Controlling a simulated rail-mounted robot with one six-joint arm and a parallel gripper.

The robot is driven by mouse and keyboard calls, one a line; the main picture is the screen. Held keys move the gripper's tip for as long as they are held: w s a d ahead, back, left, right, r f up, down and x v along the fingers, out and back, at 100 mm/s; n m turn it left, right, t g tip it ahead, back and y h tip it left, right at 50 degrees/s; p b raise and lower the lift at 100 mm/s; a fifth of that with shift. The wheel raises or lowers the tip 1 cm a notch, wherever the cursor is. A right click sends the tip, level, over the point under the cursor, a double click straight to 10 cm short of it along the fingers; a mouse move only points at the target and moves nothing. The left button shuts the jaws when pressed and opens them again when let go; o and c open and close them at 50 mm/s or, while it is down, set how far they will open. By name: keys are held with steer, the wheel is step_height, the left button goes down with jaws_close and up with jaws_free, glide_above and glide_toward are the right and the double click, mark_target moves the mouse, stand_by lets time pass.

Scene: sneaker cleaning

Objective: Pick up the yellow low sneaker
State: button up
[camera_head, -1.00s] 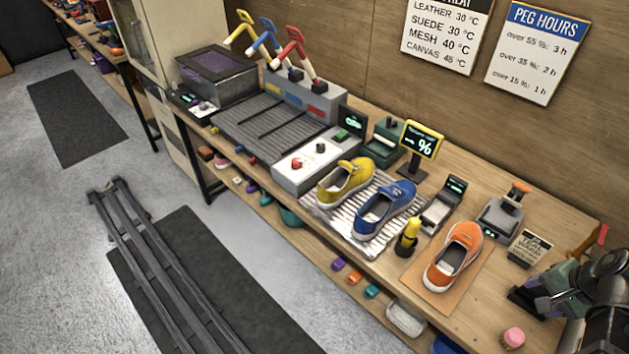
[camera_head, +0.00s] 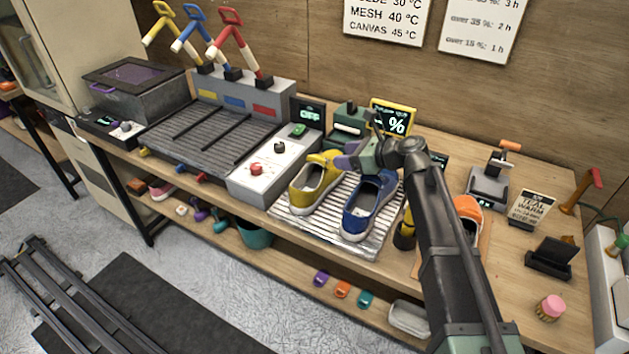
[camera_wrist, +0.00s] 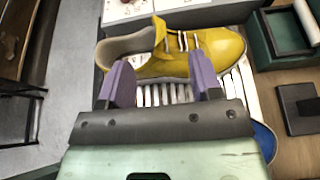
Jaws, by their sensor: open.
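The yellow low sneaker (camera_head: 314,187) stands on the ribbed metal rack (camera_head: 375,247), left of the blue sneaker (camera_head: 366,207). In the wrist view the yellow sneaker (camera_wrist: 210,48) lies crosswise, its opening to the left and its toe to the right. My gripper (camera_wrist: 158,80) is open, its two purple fingers apart, with the near side of the sneaker just beyond their tips. In the head view my gripper (camera_head: 334,160) hangs over the sneaker's toe end. I cannot tell whether the fingers touch it.
A white control box (camera_head: 265,170) stands close left of the yellow sneaker. An orange sneaker (camera_head: 468,210) is partly hidden behind my arm. A yellow-framed percent display (camera_head: 393,118) and a green device (camera_head: 348,122) stand behind.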

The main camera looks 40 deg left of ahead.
mark_target(318, 156)
steer(key=b+x, duration=0.3)
steer(key=x, duration=0.6)
steer(key=shift+a+f, duration=0.2)
steer(key=shift+r, duration=0.1)
jaws_close()
